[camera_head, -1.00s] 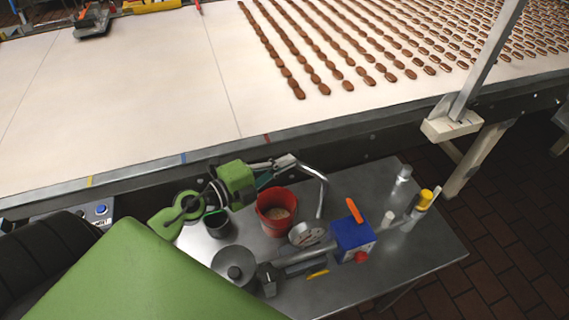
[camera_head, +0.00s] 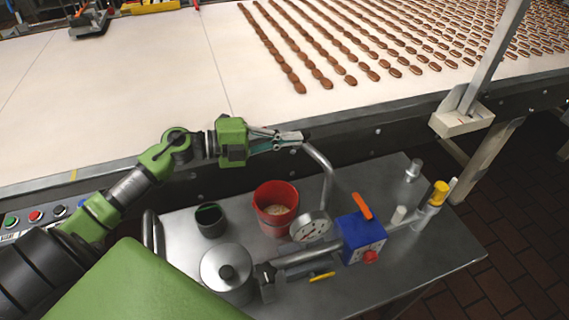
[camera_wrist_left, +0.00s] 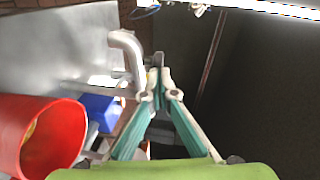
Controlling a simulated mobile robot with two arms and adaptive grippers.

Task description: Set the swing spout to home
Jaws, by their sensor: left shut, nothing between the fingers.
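The swing spout (camera_head: 328,178) is a bent grey metal pipe rising behind the pressure gauge (camera_head: 311,227) on the steel cart. Its free end points up and left toward the conveyor edge, behind the red bucket (camera_head: 276,208). My left gripper (camera_head: 300,137) is shut and empty, its tips just beyond the spout's free end. In the left wrist view the pale spout (camera_wrist_left: 128,52) lies just left of the shut fingertips (camera_wrist_left: 157,72); I cannot tell whether they touch. The red bucket (camera_wrist_left: 38,138) is at lower left there. My right gripper is not in view.
The steel cart (camera_head: 420,250) also carries a blue box (camera_head: 361,238) with an orange lever (camera_head: 361,206), a lidded pot (camera_head: 227,272) and a dark cup (camera_head: 210,220). The white conveyor (camera_head: 130,90) with rows of brown pieces runs behind, its metal edge close to my gripper.

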